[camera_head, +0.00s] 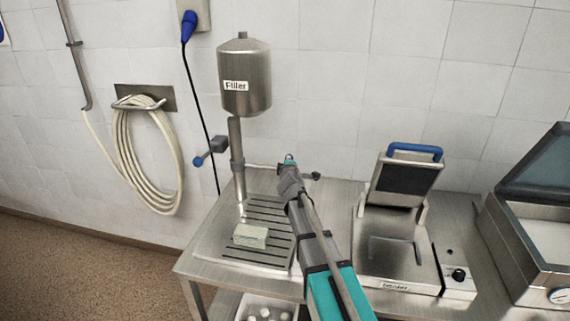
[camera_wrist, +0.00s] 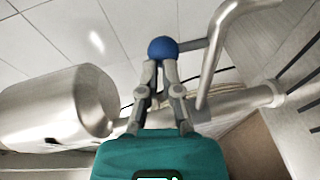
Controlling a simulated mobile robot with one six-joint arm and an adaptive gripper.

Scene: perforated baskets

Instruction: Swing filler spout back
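The steel filler (camera_head: 246,80) stands on a post at the back left of the bench, labelled "Filler". A thin spout pipe (camera_head: 262,167) runs right from the post and passes behind my gripper (camera_head: 290,166). In the wrist view, my gripper (camera_wrist: 161,68) has its fingers drawn together at a blue ball knob (camera_wrist: 162,47). A short grey rod joins this knob to the bent spout pipe, which also shows in the wrist view (camera_wrist: 209,65). The fingers appear to touch the knob's near side; the exact contact is partly hidden. The filler tank fills the wrist view's left.
A second blue-ended lever (camera_head: 199,160) sticks out left of the post. A pale block (camera_head: 250,236) lies on the slotted drain tray (camera_head: 215,246) below. A sealer with a blue handle (camera_head: 414,151) stands to the right. A coiled hose (camera_head: 128,160) hangs on the wall.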

